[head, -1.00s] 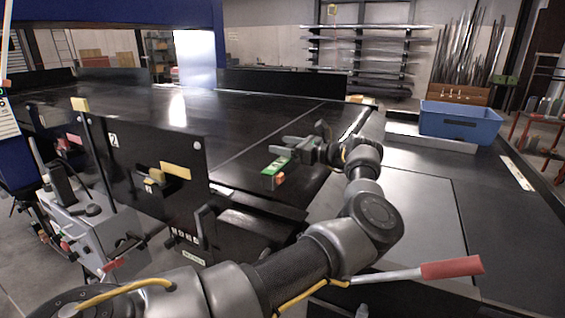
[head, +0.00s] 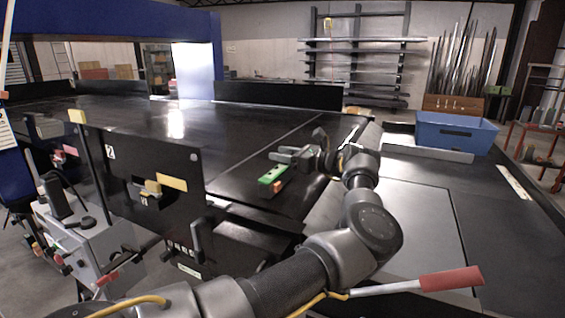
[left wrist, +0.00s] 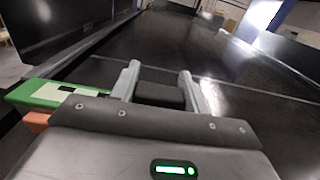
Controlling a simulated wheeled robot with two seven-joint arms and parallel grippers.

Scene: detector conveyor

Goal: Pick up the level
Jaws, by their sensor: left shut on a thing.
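The level (head: 271,176) is a small green bar with an orange lower part, at the near right part of the black table in the head view. Its green top also shows at the left edge of the left wrist view (left wrist: 42,94), running behind my gripper's body. My left gripper (head: 284,154) reaches over the table from the right, close behind the level. In the left wrist view its two grey fingers (left wrist: 160,82) stand apart with a dark block between them. My right gripper is not in view.
The black table (head: 225,125) is broad and mostly clear. A blue bin (head: 456,133) stands on the right-hand surface. A black upright panel (head: 150,185) with yellow blocks borders the table at the left. A red-handled lever (head: 450,278) sticks out at the front right.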

